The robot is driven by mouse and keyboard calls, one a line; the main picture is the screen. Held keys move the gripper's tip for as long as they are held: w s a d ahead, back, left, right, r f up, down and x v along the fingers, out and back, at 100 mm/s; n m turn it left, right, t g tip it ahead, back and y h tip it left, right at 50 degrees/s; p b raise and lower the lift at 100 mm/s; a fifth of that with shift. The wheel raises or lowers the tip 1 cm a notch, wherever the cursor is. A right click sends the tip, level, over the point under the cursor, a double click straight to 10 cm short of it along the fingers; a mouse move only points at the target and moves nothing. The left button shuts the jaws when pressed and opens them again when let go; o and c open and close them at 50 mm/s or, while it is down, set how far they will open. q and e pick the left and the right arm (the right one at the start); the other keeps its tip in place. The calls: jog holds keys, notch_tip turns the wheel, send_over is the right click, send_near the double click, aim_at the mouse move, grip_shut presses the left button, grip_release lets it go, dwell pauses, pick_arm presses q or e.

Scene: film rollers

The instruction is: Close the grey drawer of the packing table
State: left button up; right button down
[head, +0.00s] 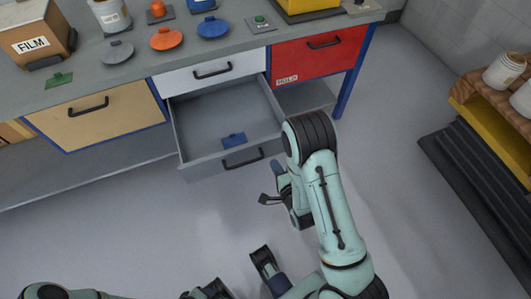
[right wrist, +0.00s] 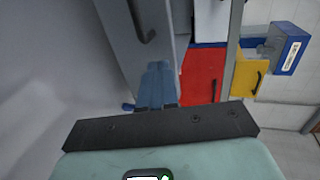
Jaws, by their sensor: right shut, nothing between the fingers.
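The grey drawer (head: 207,129) is pulled out of the packing table (head: 176,66), below a closed white drawer (head: 212,75). A blue object (head: 234,140) lies inside, near its front. Its front carries a dark handle (head: 243,159), which also shows at the top of the right wrist view (right wrist: 139,20).
A red drawer (head: 318,52) and a tan drawer (head: 93,114) are closed on either side. The tabletop holds a film box (head: 35,45), lids and jars. A yellow and dark stand (head: 485,145) is at the right. Floor before the drawer is clear apart from my arms.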

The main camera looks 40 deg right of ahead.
aim_at(263, 143)
jog(key=x, duration=0.5)
jog(key=r+x, duration=0.1)
jog(key=x, duration=0.2)
jog(key=shift+w+d, duration=0.1)
jog(key=shift+w, duration=0.3)
pick_arm(q)
jog(key=shift+w, duration=0.1)
jog(key=shift+a, duration=0.1)
